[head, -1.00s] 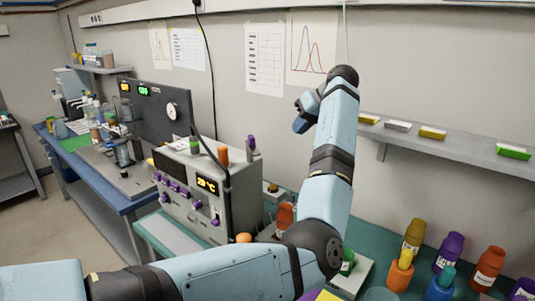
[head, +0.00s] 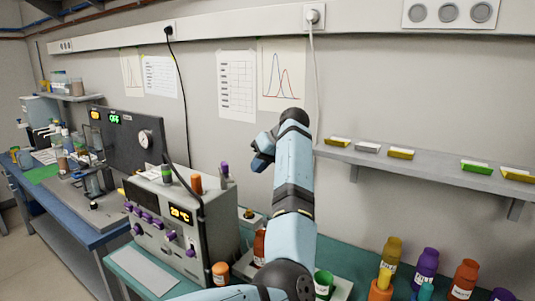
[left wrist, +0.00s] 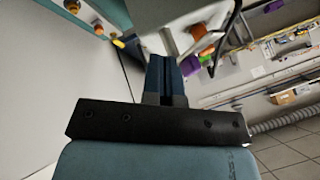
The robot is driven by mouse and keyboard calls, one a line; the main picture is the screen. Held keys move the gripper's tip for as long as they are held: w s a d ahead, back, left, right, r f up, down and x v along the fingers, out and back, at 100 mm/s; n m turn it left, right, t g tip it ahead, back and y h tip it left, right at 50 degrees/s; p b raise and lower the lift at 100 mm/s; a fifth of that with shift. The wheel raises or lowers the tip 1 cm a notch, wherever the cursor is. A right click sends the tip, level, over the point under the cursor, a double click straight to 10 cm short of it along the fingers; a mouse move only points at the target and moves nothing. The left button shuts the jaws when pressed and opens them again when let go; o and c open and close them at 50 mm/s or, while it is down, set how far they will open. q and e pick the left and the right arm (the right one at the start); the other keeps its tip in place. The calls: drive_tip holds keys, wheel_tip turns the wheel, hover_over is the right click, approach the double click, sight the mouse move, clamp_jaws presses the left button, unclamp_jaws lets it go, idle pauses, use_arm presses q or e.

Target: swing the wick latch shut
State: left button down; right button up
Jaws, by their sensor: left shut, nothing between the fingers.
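The grey instrument box (head: 180,222) with a lit 20 °C display (head: 181,215) stands on the bench left of my arm. An orange part (head: 196,184) and a purple-capped part (head: 225,172) stand on its top. I cannot tell which small part is the wick latch. My left gripper (head: 262,160) is above and to the right of the box, in front of the wall, apart from it. In the left wrist view its dark blue fingers (left wrist: 165,75) are together with nothing between them. An orange knob (left wrist: 198,32) and a purple part (left wrist: 190,65) show beyond them. My right gripper is out of view.
A shelf (head: 435,168) with small coloured boxes is on the wall at right. Several bottles, such as a purple one (head: 425,265), stand on the bench below. A dark panel (head: 130,137) stands left of the box. A black cable (head: 183,90) hangs down the wall.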

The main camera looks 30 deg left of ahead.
sight(226, 170)
use_arm(q)
drive_tip(key=s+a, duration=0.1)
drive_tip(key=s+a+f, duration=0.1)
drive_tip(key=s+a, duration=0.1)
drive_tip(key=shift+s+a+f, duration=0.2)
drive_tip(key=shift+a+f, duration=0.15)
drive_tip(key=shift+a+p, duration=0.1)
drive_tip(key=shift+p, duration=0.2)
